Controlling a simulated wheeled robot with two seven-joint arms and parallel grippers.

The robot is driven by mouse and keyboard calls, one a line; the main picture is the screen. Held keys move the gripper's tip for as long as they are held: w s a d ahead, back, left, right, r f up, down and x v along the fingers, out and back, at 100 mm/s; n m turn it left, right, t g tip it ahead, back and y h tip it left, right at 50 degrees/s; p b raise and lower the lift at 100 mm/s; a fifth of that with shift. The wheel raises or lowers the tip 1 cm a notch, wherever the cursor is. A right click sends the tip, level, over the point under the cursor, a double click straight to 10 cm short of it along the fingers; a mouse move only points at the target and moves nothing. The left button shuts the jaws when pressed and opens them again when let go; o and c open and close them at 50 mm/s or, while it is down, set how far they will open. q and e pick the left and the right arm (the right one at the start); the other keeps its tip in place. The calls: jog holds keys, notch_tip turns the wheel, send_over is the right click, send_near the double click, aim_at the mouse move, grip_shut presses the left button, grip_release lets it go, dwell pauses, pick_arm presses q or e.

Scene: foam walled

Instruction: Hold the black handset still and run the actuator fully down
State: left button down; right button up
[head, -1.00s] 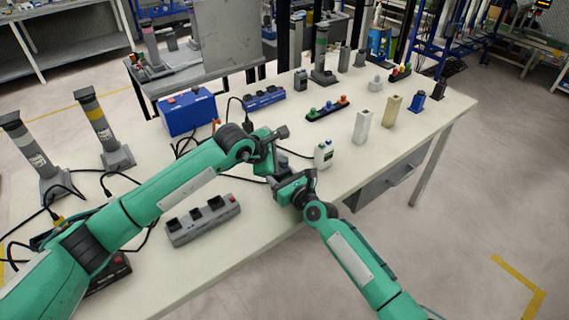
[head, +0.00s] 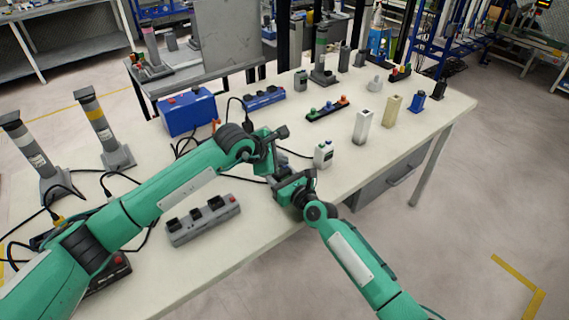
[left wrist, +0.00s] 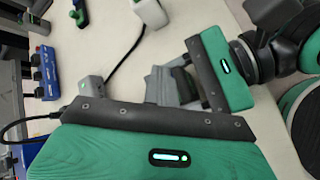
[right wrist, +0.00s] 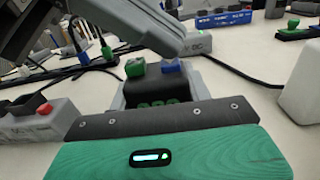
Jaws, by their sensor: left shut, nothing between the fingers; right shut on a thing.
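The black handset (right wrist: 150,88) has a green and a blue button on top. My right gripper (right wrist: 160,98) is shut on it, one grey finger at each side. In the head view my right gripper (head: 286,184) is near the table's front edge, and the handset is mostly hidden there. My left gripper (head: 272,158) is shut and empty, just above and beside the right one. In the right wrist view its grey finger (right wrist: 135,22) hangs over the handset, apart from the buttons. Two grey column actuators, one with a yellow band (head: 97,120) and one with a white band (head: 32,152), stand at the left.
A grey control box (head: 203,220) lies in front of my left arm. Another column (head: 321,55) stands at the back. Black cables cross the table.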

pick_arm(q)
jog(key=shift+r, duration=0.9)
notch_tip(320, 180, up, 5)
dwell(0.6)
dwell(0.4)
pick_arm(e)
jog(key=o, duration=1.1)
